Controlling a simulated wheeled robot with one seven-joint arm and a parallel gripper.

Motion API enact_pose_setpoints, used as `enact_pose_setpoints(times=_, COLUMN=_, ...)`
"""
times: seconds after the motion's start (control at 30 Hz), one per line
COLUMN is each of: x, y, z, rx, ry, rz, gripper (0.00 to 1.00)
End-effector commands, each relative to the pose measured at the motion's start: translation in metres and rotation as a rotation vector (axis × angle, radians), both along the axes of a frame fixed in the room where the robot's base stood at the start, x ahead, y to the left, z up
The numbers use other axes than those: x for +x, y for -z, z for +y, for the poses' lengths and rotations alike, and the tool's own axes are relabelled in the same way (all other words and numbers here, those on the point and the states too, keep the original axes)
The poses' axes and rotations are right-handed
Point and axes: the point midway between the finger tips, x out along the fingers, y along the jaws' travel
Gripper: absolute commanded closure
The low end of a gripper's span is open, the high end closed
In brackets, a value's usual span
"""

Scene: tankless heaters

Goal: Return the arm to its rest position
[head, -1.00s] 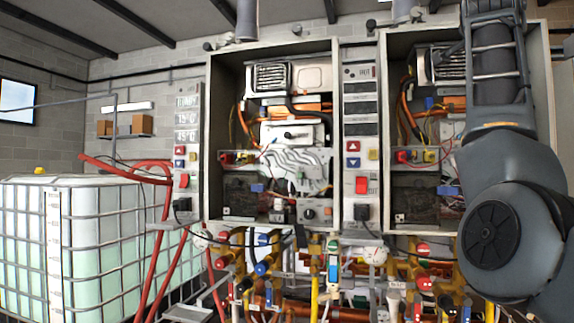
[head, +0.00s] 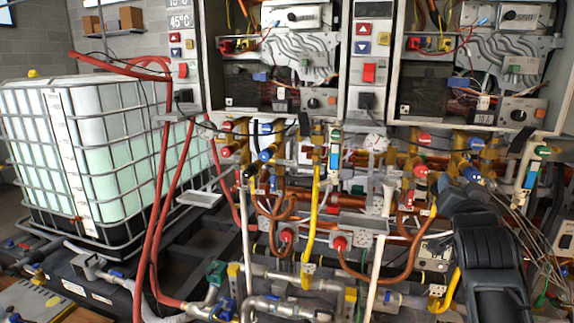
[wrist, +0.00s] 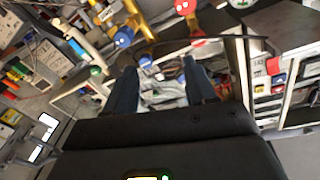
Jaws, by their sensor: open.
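My gripper (wrist: 158,66) shows in the wrist view with its two blue-grey fingers spread apart. Nothing is held between them; pipes and blurred fittings lie beyond. In the head view my dark arm (head: 488,255) is at the lower right, in front of the pipework under the right heater (head: 480,75). The fingers are hard to make out there against the clutter.
The left heater (head: 280,85) is open, above a dense row of valves and copper pipes. A caged liquid tank (head: 110,150) stands at left. Red hoses (head: 168,190) hang beside it. White upright posts (head: 377,260) stand in front of the pipes.

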Motion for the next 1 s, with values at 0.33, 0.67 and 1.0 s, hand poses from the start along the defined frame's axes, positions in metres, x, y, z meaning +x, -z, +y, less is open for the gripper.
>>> enact_pose_setpoints(times=0.33, x=-0.117, y=0.133, z=0.039, rx=-0.132, ry=-0.123, rz=0.12, gripper=0.45)
enact_pose_setpoints(times=0.67, x=-0.249, y=0.203, z=0.076, rx=-0.212, ry=-0.24, rz=0.206, gripper=0.45)
enact_pose_setpoints(times=1.0, x=-0.389, y=0.223, z=0.11, rx=-0.249, ry=-0.342, rz=0.277, gripper=0.45)
